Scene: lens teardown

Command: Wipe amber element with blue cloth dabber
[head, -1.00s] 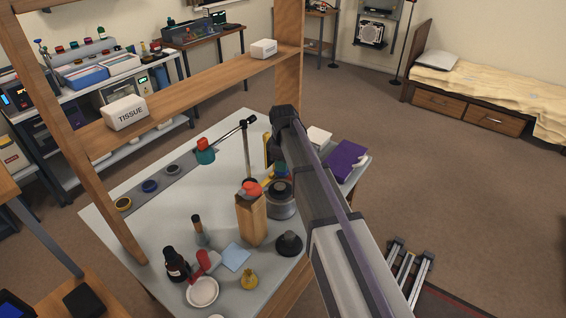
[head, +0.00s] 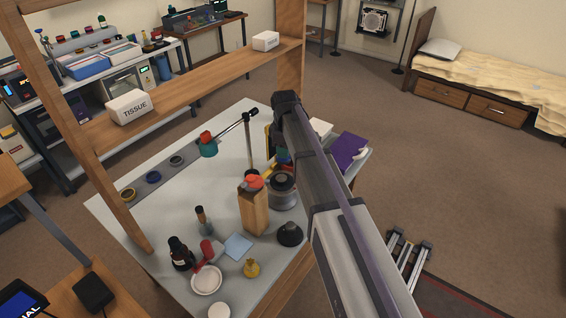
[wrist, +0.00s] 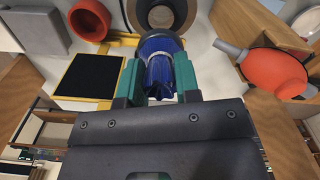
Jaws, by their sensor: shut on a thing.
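In the wrist view my gripper (wrist: 158,72) has its teal fingers closed around a dark blue, folded-looking piece, apparently the blue cloth dabber (wrist: 160,50). A round brown-rimmed holder (wrist: 166,12) lies just beyond the dabber; I cannot tell whether they touch. In the head view my arm covers most of the gripper. An amber ring, apparently the amber element (head: 128,195), lies at the near left end of a grey strip (head: 140,186) on the table, well left of my gripper. A blue ring (head: 153,177) and a grey ring (head: 176,161) sit along the same strip.
A teal-headed jointed stand (head: 248,140) and wooden shelf (head: 190,88) rise near the strip.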

